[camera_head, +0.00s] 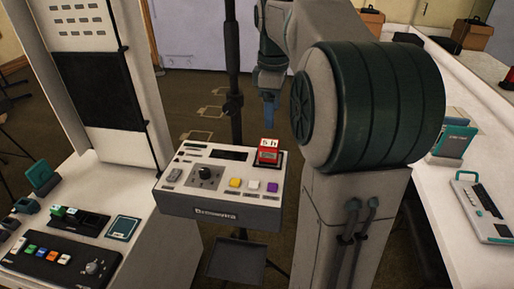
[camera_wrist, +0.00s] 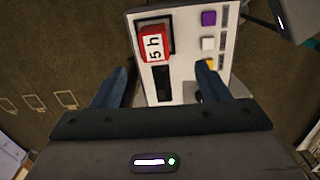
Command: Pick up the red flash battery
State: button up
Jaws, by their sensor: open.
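The red flash battery (camera_head: 268,151) is a small red block with a white label, standing on a dark square at the right back of a white console (camera_head: 186,195). In the wrist view the battery (camera_wrist: 153,46) shows its white face marked "5 h", beyond my fingertips. My gripper (camera_wrist: 164,82) is open and empty, its two dark blue fingers spread apart over the console's edge.
The console has yellow, white and purple buttons (camera_head: 254,185), a knob (camera_head: 206,173) and a dark pole behind it (camera_head: 232,80). A white table (camera_head: 150,190) with button boxes is at left. A white counter (camera_head: 440,195) with a device (camera_head: 484,208) is at right.

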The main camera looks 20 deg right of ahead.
aim_at(269, 143)
jog(key=shift+n, duration=0.3)
jog(key=f, duration=0.5)
jog(key=d+f, duration=0.1)
jog(key=f, duration=0.2)
jog(key=shift+w+f+b, duration=0.3)
jog(key=shift+b, duration=0.05)
jog(key=shift+w+a+f, duration=0.1)
jog(key=shift+a+f, duration=0.05)
jog(key=shift+f, duration=0.75)
jog(key=shift+w+a+f, duration=0.1)
jog(key=shift+f, duration=0.8)
jog(key=shift+w+a+f, duration=0.1)
jog(key=shift+a+f, duration=0.05)
jog(key=shift+f, duration=0.75)
jog(key=shift+c, duration=0.3)
jog(key=c, duration=1.2)
jog(key=shift+r, duration=0.1)
